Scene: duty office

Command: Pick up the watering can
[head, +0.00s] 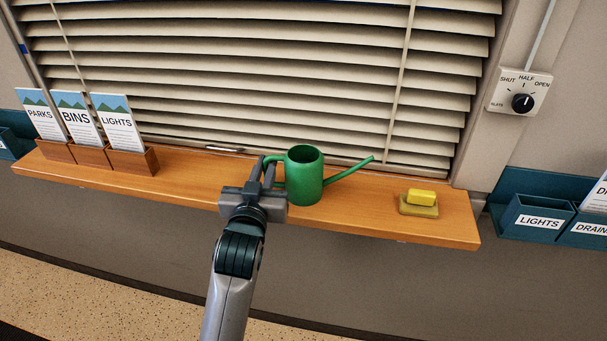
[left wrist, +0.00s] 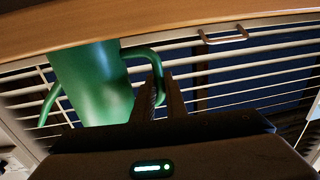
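The green watering can (head: 305,178) stands upright on the wooden sill (head: 205,180), its spout pointing right and its handle on the left. My left gripper (head: 264,172) reaches in from the front at the can's left side, at the handle. In the left wrist view the can (left wrist: 92,85) appears upside down. There its handle passes between the two close-set fingers of my left gripper (left wrist: 160,98), which look shut on it. The lower part of the handle is hidden by the fingers. My right gripper is not in view.
A yellow sponge (head: 421,197) on a small dish (head: 418,210) lies to the right of the can. Leaflet holders (head: 130,160) stand at the sill's left end. Blinds (head: 290,80) hang close behind. A blind switch (head: 521,93) and teal wall trays (head: 540,217) are at right.

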